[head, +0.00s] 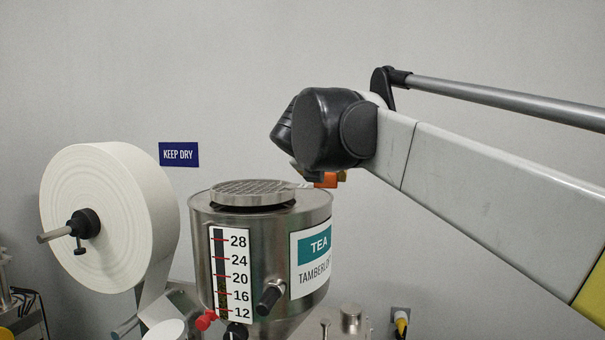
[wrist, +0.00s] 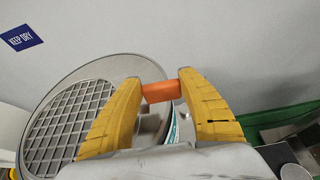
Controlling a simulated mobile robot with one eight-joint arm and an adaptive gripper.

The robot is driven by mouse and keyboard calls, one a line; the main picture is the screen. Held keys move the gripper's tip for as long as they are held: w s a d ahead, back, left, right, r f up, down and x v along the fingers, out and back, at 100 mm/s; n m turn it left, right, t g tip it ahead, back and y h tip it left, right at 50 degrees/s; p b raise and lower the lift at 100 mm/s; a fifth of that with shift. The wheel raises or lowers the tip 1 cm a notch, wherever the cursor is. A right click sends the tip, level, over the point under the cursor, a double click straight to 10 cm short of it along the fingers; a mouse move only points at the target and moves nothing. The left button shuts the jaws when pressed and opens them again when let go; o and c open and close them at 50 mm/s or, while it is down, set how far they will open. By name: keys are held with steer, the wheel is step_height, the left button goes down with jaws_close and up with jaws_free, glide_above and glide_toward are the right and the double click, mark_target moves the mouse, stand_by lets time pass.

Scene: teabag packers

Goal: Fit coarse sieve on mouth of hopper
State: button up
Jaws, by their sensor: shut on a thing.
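The coarse sieve is a round grey metal grid (head: 250,187), lying about level over the mouth at the top of the hopper. It fills the left side of the wrist view (wrist: 68,120). I cannot tell whether its rim touches the mouth all round. The hopper (head: 265,250) is a steel drum with a level scale and a TEA label; its top (wrist: 130,66) shows beside the sieve. My gripper (wrist: 160,90) has its yellow fingers shut on the sieve's orange handle (wrist: 161,91), at the hopper's right side. The mouth itself is hidden under the sieve.
A large white paper roll (head: 105,220) stands left of the hopper. A blue KEEP DRY sign (head: 179,154) is on the wall behind. Knobs (head: 270,295) stick out of the hopper's front. The space above the hopper is free except for my arm.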

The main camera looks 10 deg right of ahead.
steer(key=shift+f+b, duration=0.9)
steer(key=shift+f, duration=0.85)
stand_by(0.3)
steer(key=o, duration=1.4)
steer(key=shift+c, duration=0.2)
steer(key=v, duration=1.2)
